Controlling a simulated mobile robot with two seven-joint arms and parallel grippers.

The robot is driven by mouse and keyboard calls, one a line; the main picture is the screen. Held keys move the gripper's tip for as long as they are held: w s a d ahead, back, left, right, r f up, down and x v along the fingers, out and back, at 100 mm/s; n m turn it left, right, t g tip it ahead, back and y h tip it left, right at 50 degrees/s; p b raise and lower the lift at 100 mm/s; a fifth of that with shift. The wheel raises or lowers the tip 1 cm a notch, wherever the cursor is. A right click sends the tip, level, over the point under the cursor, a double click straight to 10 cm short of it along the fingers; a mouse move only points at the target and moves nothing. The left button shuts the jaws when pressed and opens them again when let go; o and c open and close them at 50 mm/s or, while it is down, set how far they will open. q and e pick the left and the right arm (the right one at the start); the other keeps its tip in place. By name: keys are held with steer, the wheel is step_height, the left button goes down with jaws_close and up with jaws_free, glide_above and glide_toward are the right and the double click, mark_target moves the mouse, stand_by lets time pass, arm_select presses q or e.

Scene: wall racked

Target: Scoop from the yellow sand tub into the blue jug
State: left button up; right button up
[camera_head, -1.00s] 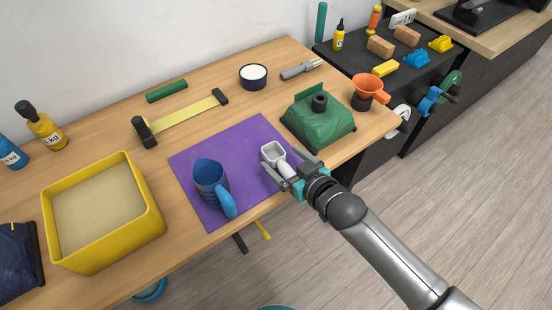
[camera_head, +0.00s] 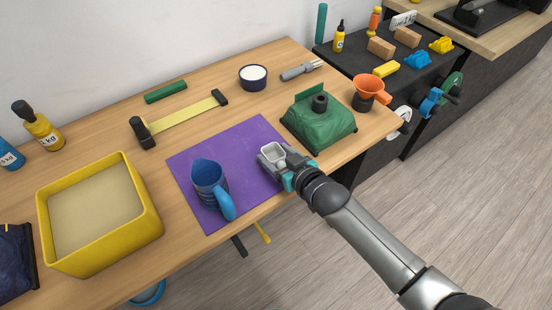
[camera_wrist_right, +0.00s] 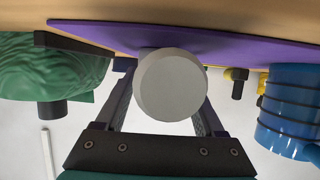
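The yellow sand tub (camera_head: 152,225), holding pale sand, stands on the table at the left. The blue jug (camera_head: 207,180) stands upright on the purple mat, its handle toward the table's front edge. A small pale scoop (camera_head: 273,151) is at the mat's right side. My right gripper (camera_head: 279,158) is low over the mat with its fingers apart on either side of the scoop. In the right wrist view a round pale end (camera_wrist_right: 171,85), likely the scoop's handle, sits between the fingers and hides their tips. The jug also shows there (camera_wrist_right: 290,105). My left gripper is not in view.
A green covered block (camera_head: 318,122) stands close right of my right gripper, with an orange funnel (camera_head: 368,84) beyond.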

steer(key=c, duration=1)
